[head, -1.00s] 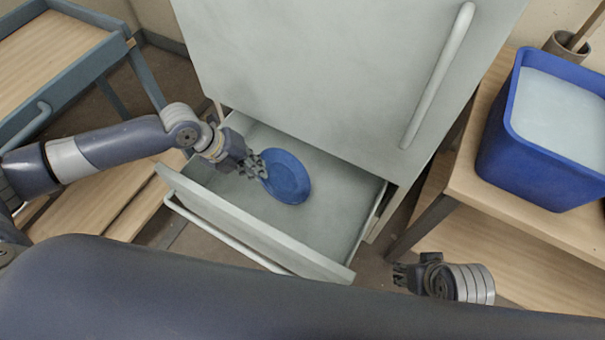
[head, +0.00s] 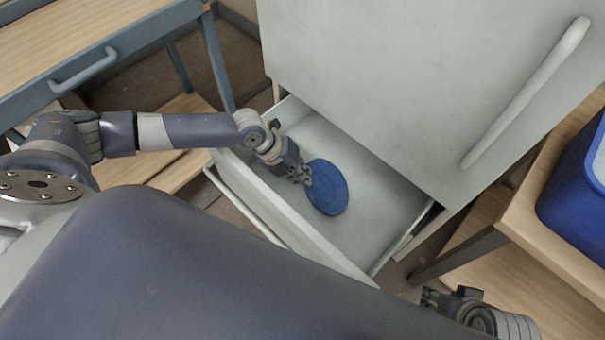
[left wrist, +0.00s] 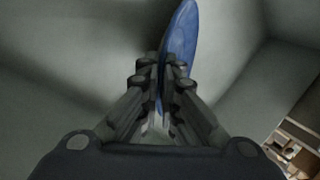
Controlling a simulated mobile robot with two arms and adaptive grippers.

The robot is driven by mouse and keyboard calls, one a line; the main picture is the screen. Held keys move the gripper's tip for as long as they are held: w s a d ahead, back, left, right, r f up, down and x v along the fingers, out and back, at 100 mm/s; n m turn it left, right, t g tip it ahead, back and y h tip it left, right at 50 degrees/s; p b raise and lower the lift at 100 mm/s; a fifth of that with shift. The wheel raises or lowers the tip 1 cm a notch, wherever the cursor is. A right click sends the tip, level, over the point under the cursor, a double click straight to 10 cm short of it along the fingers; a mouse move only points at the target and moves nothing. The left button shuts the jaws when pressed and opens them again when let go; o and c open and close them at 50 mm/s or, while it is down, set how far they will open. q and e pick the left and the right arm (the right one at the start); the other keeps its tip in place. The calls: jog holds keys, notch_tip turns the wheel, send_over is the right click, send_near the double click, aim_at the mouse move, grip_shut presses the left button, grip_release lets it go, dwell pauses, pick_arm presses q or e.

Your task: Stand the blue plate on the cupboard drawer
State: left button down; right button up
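The blue plate (head: 328,188) is inside the pulled-out cupboard drawer (head: 365,238). In the left wrist view the plate (left wrist: 182,40) is seen edge-on, its near rim between the fingers. My left gripper (head: 305,176) is at the plate's left edge in the head view; the left wrist view shows its fingers (left wrist: 163,85) closed on the rim. Whether the plate touches the drawer floor is hard to tell. My right gripper (head: 428,297) is outside the drawer at the lower right, away from the plate; its finger opening is too small to judge.
The grey cupboard (head: 400,80) with a long handle (head: 528,92) rises behind the drawer. A wooden table with a blue bucket (head: 580,205) stands at the right. A blue-framed wooden cart (head: 85,40) is at the left. The drawer around the plate is otherwise empty.

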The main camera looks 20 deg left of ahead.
pick_arm(q)
jog(key=shift+r, duration=0.1)
jog(key=c, duration=2.2)
grip_release()
jog(key=o, duration=0.4)
pick_arm(e)
jog(key=shift+w+r, duration=0.1)
jog(key=shift+w, duration=0.1)
pick_arm(q)
jog(key=p+v, duration=0.3)
jog(key=v, duration=0.9)
pick_arm(e)
jog(key=shift+x, duration=1.1)
jog(key=shift+a, duration=0.1)
